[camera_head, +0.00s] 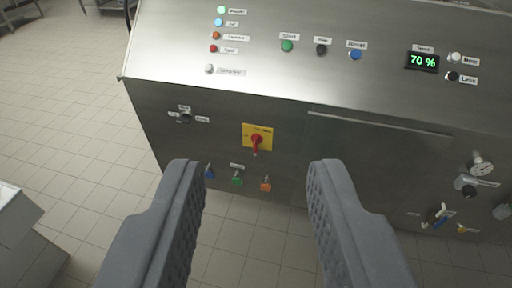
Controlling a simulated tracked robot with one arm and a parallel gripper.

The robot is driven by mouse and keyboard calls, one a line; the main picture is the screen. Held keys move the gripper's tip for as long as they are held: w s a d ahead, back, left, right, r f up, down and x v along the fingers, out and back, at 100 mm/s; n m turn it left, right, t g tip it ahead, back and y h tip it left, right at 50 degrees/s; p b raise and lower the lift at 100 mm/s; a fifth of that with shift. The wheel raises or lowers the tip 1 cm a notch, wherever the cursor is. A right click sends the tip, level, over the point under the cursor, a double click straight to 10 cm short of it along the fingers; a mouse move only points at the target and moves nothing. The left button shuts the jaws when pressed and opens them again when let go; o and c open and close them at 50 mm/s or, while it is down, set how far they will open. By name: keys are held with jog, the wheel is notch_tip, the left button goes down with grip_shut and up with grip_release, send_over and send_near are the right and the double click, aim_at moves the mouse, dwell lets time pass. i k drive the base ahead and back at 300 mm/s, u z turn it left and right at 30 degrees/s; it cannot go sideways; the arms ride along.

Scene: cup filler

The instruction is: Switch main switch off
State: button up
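The main switch (257,141) is a red rotary handle on a yellow square plate, on the front face of the steel machine (300,100). The handle's lever points roughly downward; the small print on the plate is too small to read for certain. My gripper (256,183) is open and empty, with its two grey fingers wide apart. The switch shows above and between the fingertips, and the fingers appear apart from the panel.
Blue, green and orange connectors (237,180) sit below the switch. A small selector (186,118) is to the left. Buttons, lamps and a "70 %" display (423,62) are on the sloped top panel. A gauge and valves (480,165) are at right. Tiled floor (75,110) lies open at left.

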aim_at(257, 139)
jog(key=z, duration=0.8)
jog(key=i, duration=0.45)
jog(key=u, duration=0.9)
